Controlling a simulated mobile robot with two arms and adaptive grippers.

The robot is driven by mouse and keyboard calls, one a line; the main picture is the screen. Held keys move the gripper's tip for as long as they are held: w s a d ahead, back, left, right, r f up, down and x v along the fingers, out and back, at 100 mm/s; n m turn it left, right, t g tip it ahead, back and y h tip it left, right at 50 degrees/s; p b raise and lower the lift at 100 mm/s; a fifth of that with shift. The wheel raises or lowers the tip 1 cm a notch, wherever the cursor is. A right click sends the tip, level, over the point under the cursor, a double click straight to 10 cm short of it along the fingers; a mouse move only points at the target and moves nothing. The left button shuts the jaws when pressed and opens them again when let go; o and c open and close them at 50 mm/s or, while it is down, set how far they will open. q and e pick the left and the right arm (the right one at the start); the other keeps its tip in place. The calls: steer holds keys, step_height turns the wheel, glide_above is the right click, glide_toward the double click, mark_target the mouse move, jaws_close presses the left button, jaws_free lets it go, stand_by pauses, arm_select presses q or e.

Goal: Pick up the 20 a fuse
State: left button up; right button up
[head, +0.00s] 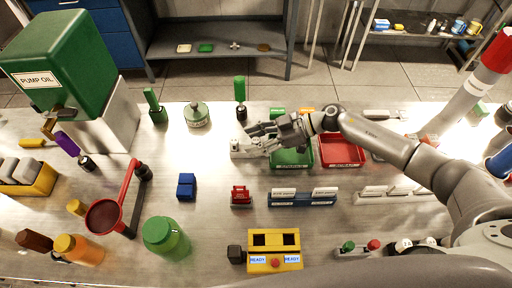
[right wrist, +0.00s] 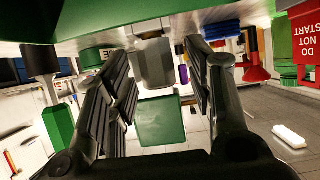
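No thing readable as the 20 A fuse shows; its marking cannot be read in either view. In the head view my right gripper (head: 258,140) is low over the bench, pointing left, by the left end of the green tray (head: 291,158). A small pale grey block (head: 240,150) is at its fingertips, partly covered by them. In the right wrist view the gripper (right wrist: 158,90) has its fingers wide apart. A grey rounded shape (right wrist: 154,63) shows between them; I cannot tell how near it is. My left gripper is not in view.
A red tray (head: 341,150) stands right of the green one. A green-handled tool (head: 240,90) stands upright behind the gripper. A red lockout piece (head: 241,196), blue racks (head: 300,198) and a yellow button box (head: 274,251) are in front. Bench between the tin (head: 197,115) and blue block (head: 187,186) is clear.

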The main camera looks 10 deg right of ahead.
steer(key=c, duration=1)
steer(key=shift+r, duration=0.15)
